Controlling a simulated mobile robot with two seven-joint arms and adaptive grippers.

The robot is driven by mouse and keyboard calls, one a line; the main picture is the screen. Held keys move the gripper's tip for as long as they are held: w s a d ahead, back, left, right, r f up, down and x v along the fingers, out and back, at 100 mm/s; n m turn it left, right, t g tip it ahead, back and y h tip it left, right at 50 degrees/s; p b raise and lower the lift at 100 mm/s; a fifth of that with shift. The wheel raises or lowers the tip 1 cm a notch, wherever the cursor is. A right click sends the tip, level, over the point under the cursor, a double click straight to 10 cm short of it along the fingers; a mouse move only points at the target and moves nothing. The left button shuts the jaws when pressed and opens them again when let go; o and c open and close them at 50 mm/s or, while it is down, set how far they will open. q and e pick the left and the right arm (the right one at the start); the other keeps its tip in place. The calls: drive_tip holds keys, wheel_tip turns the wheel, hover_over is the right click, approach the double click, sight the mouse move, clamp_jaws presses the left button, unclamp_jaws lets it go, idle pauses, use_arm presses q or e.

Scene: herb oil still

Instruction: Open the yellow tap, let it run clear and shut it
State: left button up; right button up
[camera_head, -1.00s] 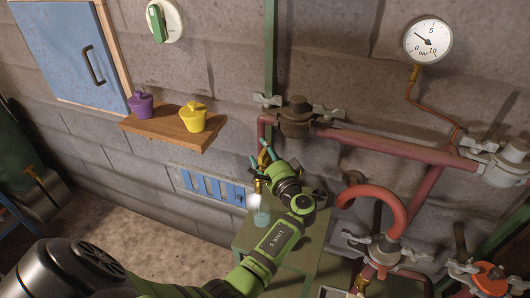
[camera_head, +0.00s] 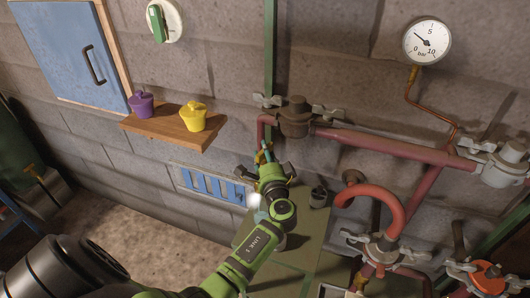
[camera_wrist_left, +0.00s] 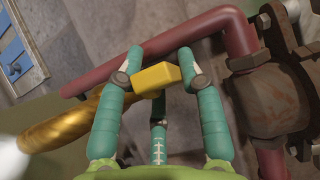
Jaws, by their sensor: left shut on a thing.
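My left gripper (camera_head: 263,156) is shut on the yellow tap handle. In the left wrist view the yellow tap handle (camera_wrist_left: 158,79) is a small block between the teal fingertips (camera_wrist_left: 160,68). The brass tap body (camera_wrist_left: 72,122) slopes down to the left, its end beside a blurred white patch. In the head view a white patch (camera_head: 254,200) shows left of my wrist, where the outflow is; whether it runs clear I cannot tell. My right gripper is not in view.
A green stand (camera_head: 290,262) is under my forearm, with a small dark cup (camera_head: 318,197) on it. Red pipes (camera_head: 390,147) and clamps cross the wall at right, below a pressure gauge (camera_head: 427,41). A wooden shelf (camera_head: 165,137) holds purple and yellow pots.

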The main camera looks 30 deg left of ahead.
use_arm(q)
drive_tip(key=m+t+h, duration=0.2)
drive_tip(key=h, duration=0.1)
drive_tip(key=shift+a+m+t+h, duration=0.1)
drive_tip(key=shift+m+t+h, duration=0.2)
drive_tip(key=shift+m, duration=0.1)
drive_tip(key=shift+m+t+h, duration=0.6)
drive_tip(key=shift+m+h, duration=0.3)
drive_tip(key=shift+h, duration=0.3)
drive_tip(key=m+h, duration=0.1)
drive_tip(key=h, duration=0.1)
drive_tip(key=m+t+h+b, duration=0.1)
drive_tip(key=m+h, duration=0.1)
drive_tip(key=h, duration=0.1)
drive_tip(key=shift+m+h, duration=0.3)
drive_tip(key=m+h+b, duration=0.1)
drive_tip(key=h, duration=0.1)
drive_tip(key=shift+f+m+h, duration=0.1)
drive_tip(key=shift+m+h, duration=0.3)
drive_tip(key=m+g+h+b, duration=0.1)
drive_tip(key=m+h+b, duration=0.2)
drive_tip(key=h+b, duration=0.2)
drive_tip(key=shift+m+h, duration=0.4)
drive_tip(key=shift+r+m+g+h+b, duration=0.25)
drive_tip(key=shift+m+g+h+b, duration=0.65)
drive_tip(key=shift+h+b, duration=0.35)
drive_tip(key=o, duration=1.2)
drive_tip(key=shift+c, duration=0.2)
